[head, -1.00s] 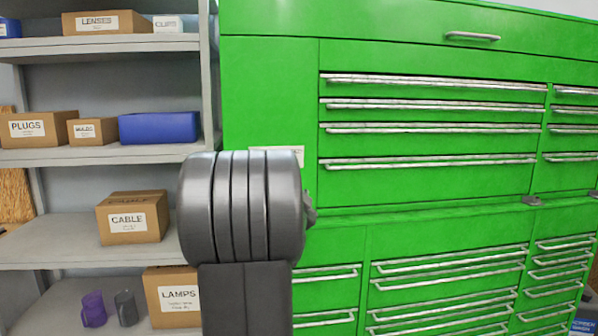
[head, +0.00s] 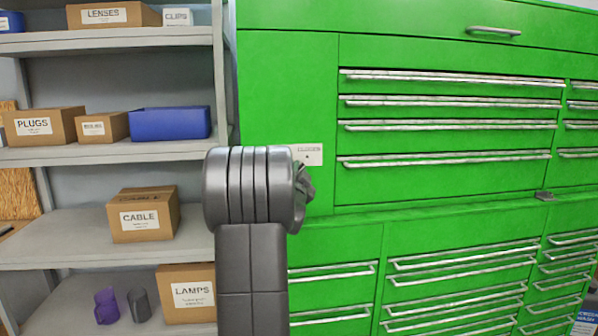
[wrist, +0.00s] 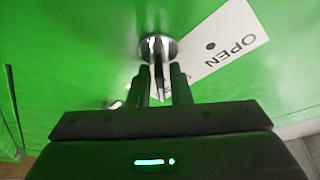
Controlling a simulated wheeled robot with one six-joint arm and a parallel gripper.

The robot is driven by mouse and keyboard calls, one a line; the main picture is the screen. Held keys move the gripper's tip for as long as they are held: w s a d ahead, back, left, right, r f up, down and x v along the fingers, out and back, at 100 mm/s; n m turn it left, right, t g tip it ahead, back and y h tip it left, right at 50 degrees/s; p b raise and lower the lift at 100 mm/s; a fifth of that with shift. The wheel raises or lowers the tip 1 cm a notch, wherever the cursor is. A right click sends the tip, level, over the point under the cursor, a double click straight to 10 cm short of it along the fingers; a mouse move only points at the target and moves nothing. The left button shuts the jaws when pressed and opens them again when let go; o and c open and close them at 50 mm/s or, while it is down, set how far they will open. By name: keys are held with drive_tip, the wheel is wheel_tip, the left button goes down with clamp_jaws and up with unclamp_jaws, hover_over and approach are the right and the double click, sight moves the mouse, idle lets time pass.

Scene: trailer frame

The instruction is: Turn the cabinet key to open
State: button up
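The key (wrist: 158,78) appears in the wrist view as a thin, pale, edge-on piece below a round silver lock (wrist: 160,46) on the green cabinet (head: 285,80). My gripper's two dark fingers (wrist: 162,85) stand on either side of the key, with tips just short of the lock. I cannot tell whether they press on it. A white label (wrist: 222,50) reading "OPEN", turned nearly upside down, lies beside the lock, partly behind the right finger. In the head view the label (head: 312,153) shows to the right of my arm, which hides my gripper, the key and the lock.
The cabinet has several drawers with silver handles (head: 450,125) to the right. A grey shelf unit (head: 190,157) stands close on the left, with cardboard boxes (head: 142,215), a blue bin (head: 170,123) and two mugs (head: 107,306). A small silver piece (wrist: 116,104) shows left of the fingers.

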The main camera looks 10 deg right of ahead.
clamp_jaws()
